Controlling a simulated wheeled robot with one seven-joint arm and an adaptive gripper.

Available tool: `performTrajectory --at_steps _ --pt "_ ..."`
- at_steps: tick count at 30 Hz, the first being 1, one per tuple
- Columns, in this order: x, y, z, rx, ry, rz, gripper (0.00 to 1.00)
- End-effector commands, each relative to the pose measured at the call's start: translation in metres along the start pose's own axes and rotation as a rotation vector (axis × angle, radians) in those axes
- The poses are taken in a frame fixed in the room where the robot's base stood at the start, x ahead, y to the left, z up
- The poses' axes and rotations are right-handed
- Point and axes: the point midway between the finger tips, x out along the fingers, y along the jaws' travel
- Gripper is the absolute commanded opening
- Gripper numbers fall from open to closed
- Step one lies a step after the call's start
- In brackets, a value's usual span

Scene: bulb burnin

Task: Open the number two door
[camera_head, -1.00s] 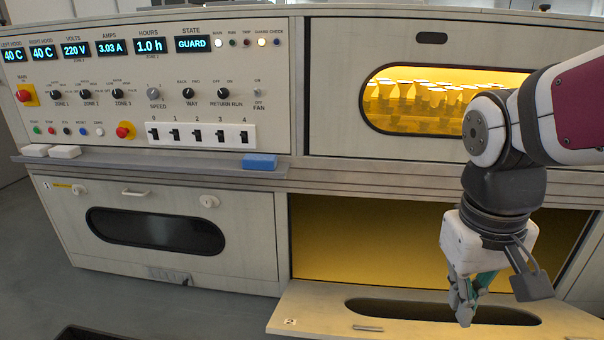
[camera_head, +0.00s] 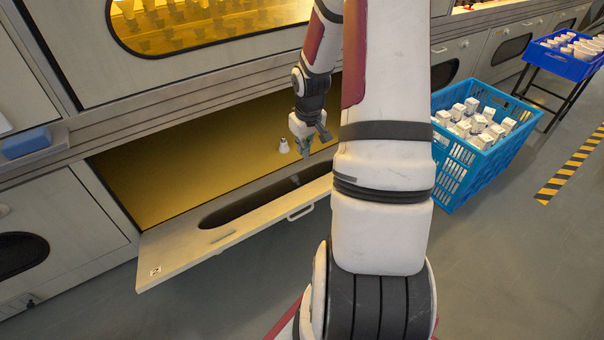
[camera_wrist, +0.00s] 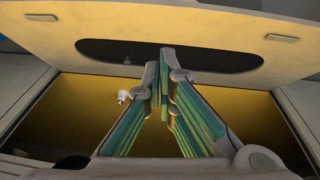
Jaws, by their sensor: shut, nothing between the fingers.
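The number two door (camera_head: 160,245) hangs folded down and outward below its opening, roughly flat, with a small "2" label at its near left corner. Its dark oval window and a pale bar handle (camera_head: 301,212) show on it. The door panel (camera_wrist: 200,25) also fills the top of the wrist view. The opening behind it has a yellow-lit interior (camera_head: 190,165). My gripper (camera_head: 306,153) is above the far right part of the door, by the opening. Its green-sided fingers (camera_wrist: 165,55) come together with nothing between them. A small white knob-like piece (camera_head: 284,146) stands just left of the gripper.
The upper chamber window (camera_head: 200,20) shows rows of bulbs. A blue sponge-like block (camera_head: 26,142) lies on the ledge at left. A blue crate (camera_head: 480,140) of white boxes stands right of my arm, with another blue bin (camera_head: 570,58) beyond. Floor before the door is clear.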

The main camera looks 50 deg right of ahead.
Motion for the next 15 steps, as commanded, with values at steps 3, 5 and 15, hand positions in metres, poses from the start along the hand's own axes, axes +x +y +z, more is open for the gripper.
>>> performTrajectory --at_steps 3,5,15 --pt "0.033 0.022 0.006 0.035 0.031 -0.031 0.00" --pt "0.046 0.030 0.008 0.048 0.047 -0.041 0.00" --pt "0.081 0.041 0.011 0.070 0.082 -0.058 0.00"
